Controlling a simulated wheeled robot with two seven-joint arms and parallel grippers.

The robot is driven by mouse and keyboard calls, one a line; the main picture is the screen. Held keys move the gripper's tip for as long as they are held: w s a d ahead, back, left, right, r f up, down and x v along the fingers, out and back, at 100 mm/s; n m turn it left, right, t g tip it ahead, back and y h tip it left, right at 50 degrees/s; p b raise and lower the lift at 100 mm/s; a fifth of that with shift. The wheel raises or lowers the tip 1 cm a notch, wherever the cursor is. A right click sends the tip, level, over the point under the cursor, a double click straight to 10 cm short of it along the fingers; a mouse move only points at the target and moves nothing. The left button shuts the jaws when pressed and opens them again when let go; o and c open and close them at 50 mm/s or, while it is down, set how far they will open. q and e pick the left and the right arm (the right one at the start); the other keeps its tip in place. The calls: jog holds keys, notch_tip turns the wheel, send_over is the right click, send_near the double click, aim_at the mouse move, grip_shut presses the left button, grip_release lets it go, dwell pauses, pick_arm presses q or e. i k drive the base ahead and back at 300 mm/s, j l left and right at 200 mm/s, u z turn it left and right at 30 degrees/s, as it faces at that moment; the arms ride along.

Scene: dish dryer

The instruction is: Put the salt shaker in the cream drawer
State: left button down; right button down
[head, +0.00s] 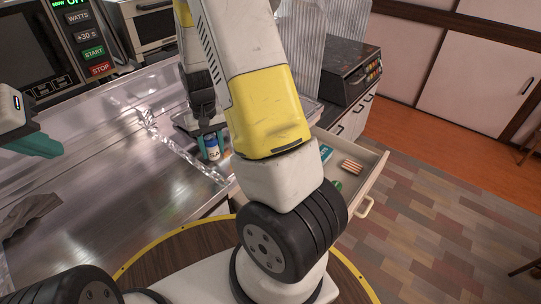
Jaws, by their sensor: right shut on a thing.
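The salt shaker (212,149), a small white and blue container with lettering, is upright over the counter at centre left. My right gripper (209,137) reaches down at it and is shut on it, with teal fingers at its sides. I cannot tell whether its base touches the surface. The cream drawer (379,173) stands open to the right of my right arm, which hides its left part. My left gripper (45,147) is at the left edge, partly cut off, away from the shaker. Its teal fingers overlap, so its opening is unclear.
In the drawer lie a teal packet (326,153), a pinkish striped item (351,166) and a green item (337,186). A black appliance (345,72) stands behind the drawer. A microwave (50,45) is at back left. A grey cloth (27,218) lies on the metal counter (120,190).

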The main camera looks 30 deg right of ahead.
aim_at(343, 181)
jog(key=k+l, duration=0.15)
jog(key=k, duration=0.15)
jog(key=k+l+z, duration=0.1)
jog(key=k, duration=0.2)
jog(key=k+l+z, duration=0.1)
jog(key=l, duration=0.4)
jog(key=k+l, duration=0.1)
jog(key=l, duration=0.45)
jog(key=i+l+z, duration=0.2)
jog(key=i+l, duration=0.2)
jog(key=l, duration=0.2)
